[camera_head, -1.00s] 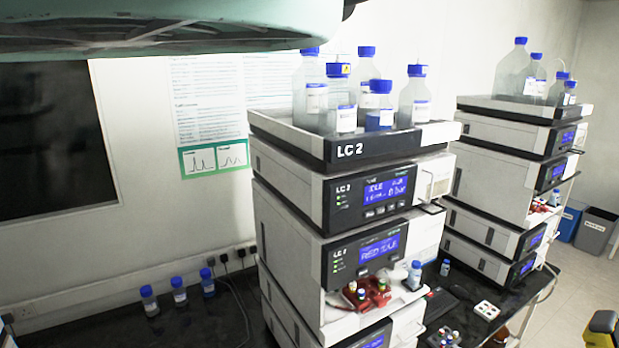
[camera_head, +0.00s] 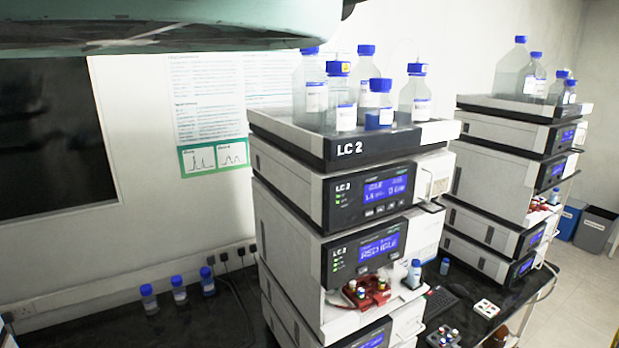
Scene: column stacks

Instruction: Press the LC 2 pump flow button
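The LC 2 stack stands in the middle of the view, with a tray (camera_head: 352,150) marked LC 2 on top. Below it is the pump module (camera_head: 343,200), with a dark front, small green lights and a blue lit screen (camera_head: 385,188) whose upper line seems to read IDLE. A row of small grey buttons (camera_head: 381,209) sits just under that screen. Their labels are too small to read. A second module (camera_head: 340,262) with its own blue screen is below. My gripper is not in view, so its state and its distance from the buttons are hidden.
Blue-capped bottles (camera_head: 414,98) stand in the LC 2 tray. A red vial rack (camera_head: 366,292) sits lower on the stack. A second stack (camera_head: 510,140) stands to the right. Three small bottles (camera_head: 180,292) stand on the black bench at left. Bins (camera_head: 595,230) stand at far right.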

